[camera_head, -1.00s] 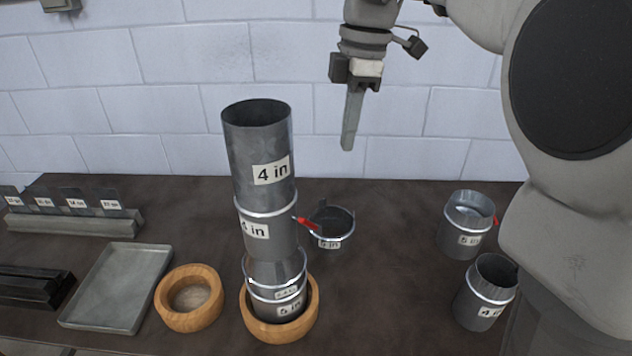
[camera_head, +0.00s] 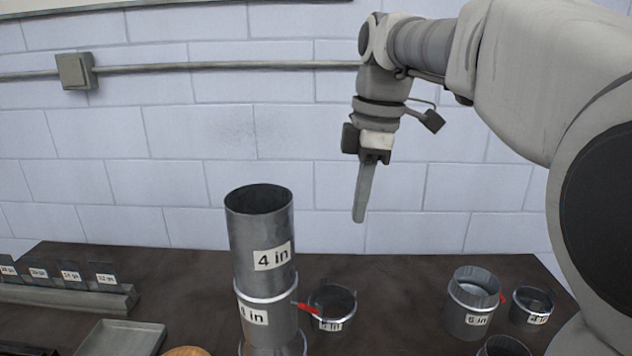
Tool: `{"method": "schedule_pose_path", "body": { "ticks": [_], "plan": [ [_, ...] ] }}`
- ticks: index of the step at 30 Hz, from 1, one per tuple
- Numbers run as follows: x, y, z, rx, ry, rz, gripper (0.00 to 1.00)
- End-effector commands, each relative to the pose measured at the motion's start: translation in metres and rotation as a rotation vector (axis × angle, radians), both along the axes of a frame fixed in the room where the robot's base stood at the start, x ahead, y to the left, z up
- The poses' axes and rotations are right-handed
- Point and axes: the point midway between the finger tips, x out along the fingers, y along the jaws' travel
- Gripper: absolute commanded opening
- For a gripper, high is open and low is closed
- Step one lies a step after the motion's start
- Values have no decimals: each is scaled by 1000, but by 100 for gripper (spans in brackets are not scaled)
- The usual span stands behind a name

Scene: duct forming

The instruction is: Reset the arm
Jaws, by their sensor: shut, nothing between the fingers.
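My gripper (camera_head: 359,219) points down in front of the wall, at the upper middle of the head view. Its long grey fingers are shut together with nothing between them. It is above the table and to the right of a tall stack of duct pieces. The upper grey duct (camera_head: 259,235), labelled "4 in", stands upright on another duct piece (camera_head: 267,317) with a bright ring. The bottom of the stack is cut off by the frame. My gripper touches nothing.
A short ring with a red clamp (camera_head: 332,307) lies right of the stack. Duct pieces (camera_head: 470,305), (camera_head: 531,306) and another (camera_head: 503,346) stand at right. A grey tray (camera_head: 122,338), a labelled rack (camera_head: 65,296) and a wooden ring (camera_head: 186,351) are at left. The wall is behind.

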Motion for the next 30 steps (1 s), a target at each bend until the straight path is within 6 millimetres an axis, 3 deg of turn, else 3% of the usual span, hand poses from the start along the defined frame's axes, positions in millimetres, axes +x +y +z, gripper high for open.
{"method": "schedule_pose_path", "body": {
  "ticks": [8,18,24,30],
  "plan": [
    [-66,-35,-17,55,-105,-550,0],
    [-143,-63,-73,204,-231,-1206,0],
    [-170,-71,-103,292,-274,-1453,0],
    [-177,-74,-114,324,-284,-1532,0]
  ]
}}
